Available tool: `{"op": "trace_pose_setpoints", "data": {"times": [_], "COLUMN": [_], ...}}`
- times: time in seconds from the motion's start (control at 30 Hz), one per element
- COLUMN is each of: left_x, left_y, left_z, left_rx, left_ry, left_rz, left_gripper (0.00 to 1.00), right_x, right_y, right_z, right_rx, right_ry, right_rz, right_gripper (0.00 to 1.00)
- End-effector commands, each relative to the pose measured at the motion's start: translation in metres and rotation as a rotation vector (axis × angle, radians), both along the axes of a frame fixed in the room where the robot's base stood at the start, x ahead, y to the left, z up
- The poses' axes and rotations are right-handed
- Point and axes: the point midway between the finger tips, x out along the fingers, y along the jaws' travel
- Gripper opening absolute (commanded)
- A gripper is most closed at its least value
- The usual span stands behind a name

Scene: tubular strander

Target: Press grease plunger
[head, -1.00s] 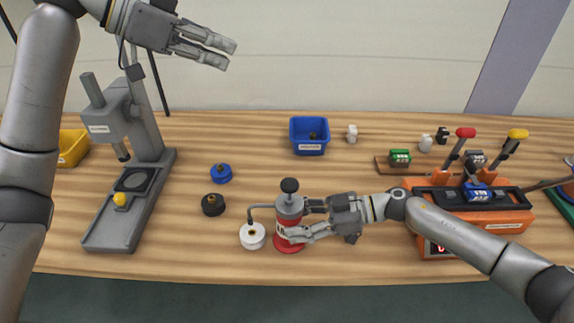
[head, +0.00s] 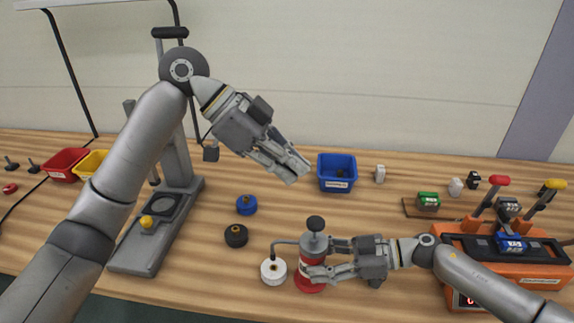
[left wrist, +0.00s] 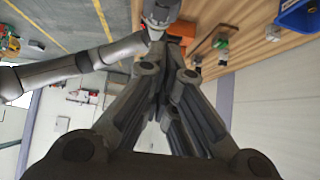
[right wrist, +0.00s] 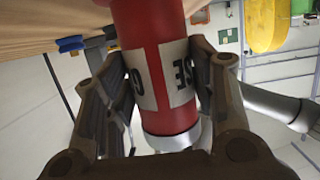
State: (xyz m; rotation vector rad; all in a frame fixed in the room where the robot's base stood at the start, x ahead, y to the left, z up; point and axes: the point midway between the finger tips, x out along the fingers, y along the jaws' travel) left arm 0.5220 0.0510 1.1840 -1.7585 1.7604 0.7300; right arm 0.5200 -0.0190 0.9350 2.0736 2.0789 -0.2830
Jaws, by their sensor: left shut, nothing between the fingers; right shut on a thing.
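The grease dispenser (head: 311,272) stands upright near the table's front edge. It has a red body, a grey top and a black plunger knob (head: 315,223). Its spout reaches left over a white round pot (head: 273,271). My right gripper (head: 320,275) is shut around the red body from the right. In the right wrist view the labelled red body (right wrist: 160,75) lies between the fingers. My left gripper (head: 300,170) is shut and empty, in the air above and left of the plunger knob. In the left wrist view its fingers (left wrist: 165,75) are together.
A blue bin (head: 337,174) stands behind the dispenser. A blue cap (head: 246,205) and a black cap (head: 236,236) lie to its left. A grey press (head: 150,245) stands further left, and an orange machine with levers (head: 490,264) stands at the right.

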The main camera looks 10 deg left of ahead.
Motion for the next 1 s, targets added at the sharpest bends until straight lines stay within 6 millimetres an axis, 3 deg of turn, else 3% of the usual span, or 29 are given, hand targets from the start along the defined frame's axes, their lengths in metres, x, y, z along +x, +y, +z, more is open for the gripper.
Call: {"op": "trace_pose_setpoints", "data": {"times": [0.3, 0.6, 1.0], "left_x": [-0.001, 0.000, 0.000], "left_y": [-0.049, -0.046, -0.046], "left_z": [-0.049, -0.083, -0.086], "left_rx": [-0.001, -0.001, 0.000], "left_ry": [0.002, -0.001, -0.001], "left_rz": [-0.002, 0.001, 0.001], "left_gripper": [0.00, 0.00, 0.00], "right_x": [0.001, 0.001, 0.001], "right_y": [0.000, 0.000, 0.000], "right_z": [0.001, 0.001, 0.001], "right_rx": [0.001, 0.001, 0.001], "right_ry": [-0.001, -0.001, -0.001], "right_rz": [-0.002, -0.002, -0.001], "right_gripper": [0.25, 0.25, 0.25]}}
